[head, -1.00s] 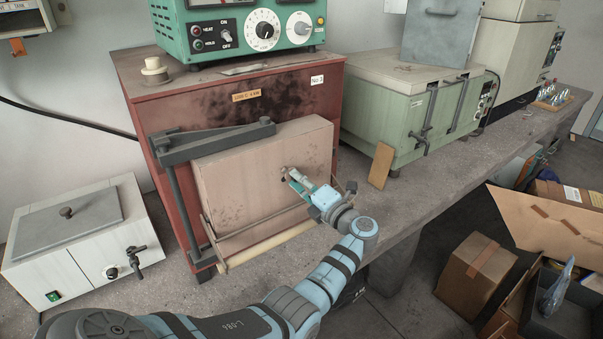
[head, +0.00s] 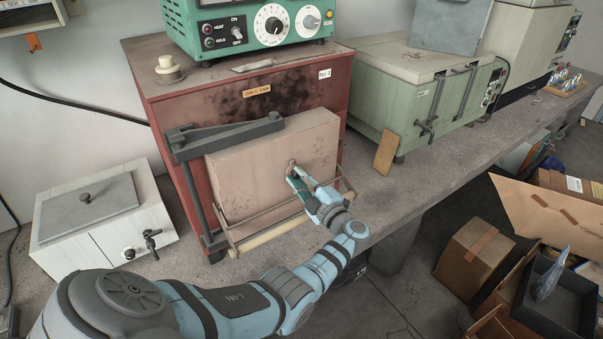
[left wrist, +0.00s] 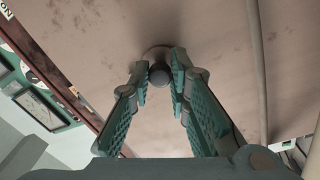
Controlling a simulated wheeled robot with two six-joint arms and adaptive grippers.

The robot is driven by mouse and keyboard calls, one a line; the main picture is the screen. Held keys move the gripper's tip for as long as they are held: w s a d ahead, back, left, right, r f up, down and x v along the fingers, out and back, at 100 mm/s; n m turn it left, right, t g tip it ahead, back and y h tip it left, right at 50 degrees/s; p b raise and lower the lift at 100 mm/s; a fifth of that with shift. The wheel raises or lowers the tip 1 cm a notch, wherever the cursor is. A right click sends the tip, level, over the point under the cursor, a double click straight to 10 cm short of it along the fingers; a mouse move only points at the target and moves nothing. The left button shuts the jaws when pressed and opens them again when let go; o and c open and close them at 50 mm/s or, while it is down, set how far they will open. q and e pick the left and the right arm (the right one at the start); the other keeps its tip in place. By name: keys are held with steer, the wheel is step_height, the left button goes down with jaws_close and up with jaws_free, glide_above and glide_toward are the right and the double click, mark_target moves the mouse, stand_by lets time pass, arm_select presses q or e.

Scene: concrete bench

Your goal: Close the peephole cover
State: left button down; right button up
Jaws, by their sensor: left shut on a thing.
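The peephole cover (head: 291,163) is a small round metal piece with a dark knob on the pale block door (head: 262,160) of the red furnace (head: 165,80). Its knob (left wrist: 160,76) shows close up in the left wrist view, with a round rim (left wrist: 157,52) behind it. My left gripper (head: 296,178) reaches it from the lower right. In the left wrist view its green ribbed fingers (left wrist: 160,88) are on both sides of the knob and shut on it. The fingers partly hide the cover, so I cannot tell how far it covers the hole. My right gripper is out of view.
A wire frame with a pale bar (head: 270,237) runs below the door, near my left wrist. A grey hinge arm (head: 225,137) spans the door's upper left. A white bath box (head: 100,220) stands left, a green chest (head: 400,95) right.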

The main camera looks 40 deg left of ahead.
arm_select(q)
steer(key=shift+m, duration=0.3)
steer(key=shift+s, duration=0.1)
steer(key=c, duration=1.5)
jaws_free()
steer(key=v, duration=1.2)
steer(key=shift+a+f, duration=0.1)
